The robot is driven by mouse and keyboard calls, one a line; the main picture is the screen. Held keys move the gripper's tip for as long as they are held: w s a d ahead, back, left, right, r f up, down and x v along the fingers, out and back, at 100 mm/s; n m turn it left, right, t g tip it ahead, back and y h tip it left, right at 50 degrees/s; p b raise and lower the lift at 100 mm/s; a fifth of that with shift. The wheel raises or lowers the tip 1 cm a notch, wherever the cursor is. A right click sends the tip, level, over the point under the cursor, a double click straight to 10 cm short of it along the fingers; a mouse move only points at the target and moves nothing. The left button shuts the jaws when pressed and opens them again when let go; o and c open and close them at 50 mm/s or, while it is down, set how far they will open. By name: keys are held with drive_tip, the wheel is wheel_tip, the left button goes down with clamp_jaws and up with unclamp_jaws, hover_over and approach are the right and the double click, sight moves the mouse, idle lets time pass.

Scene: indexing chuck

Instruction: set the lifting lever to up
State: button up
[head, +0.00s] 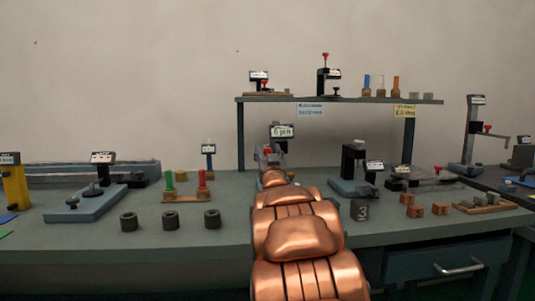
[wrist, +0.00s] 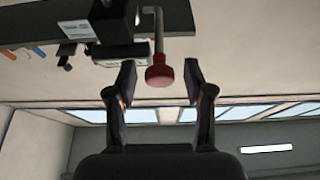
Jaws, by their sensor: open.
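The lever shows in the wrist view as a round red knob (wrist: 159,76) on a grey rod beside a black device (wrist: 114,20). That picture is upside down, with the ceiling at the bottom; the rod points down in it. My gripper (wrist: 160,63) is open, with one finger on each side of the knob and gaps on both sides. I cannot tell whether the knob lies at fingertip depth. In the head view my gripper (head: 271,154) is at the far end of my copper arm, before a device with a "6 µm" sign (head: 282,130); my arm hides most of this device.
A raised shelf (head: 350,100) carrying devices and coloured pegs stands above and behind. On the bench (head: 230,235), grey cylinders (head: 170,220), red and green pegs, and a block marked 3 (head: 359,210) flank my arm. Another device (head: 352,165) stands close on the right.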

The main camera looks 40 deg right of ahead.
drive_tip(key=shift+w+d, duration=0.15)
clamp_jaws()
idle(0.4)
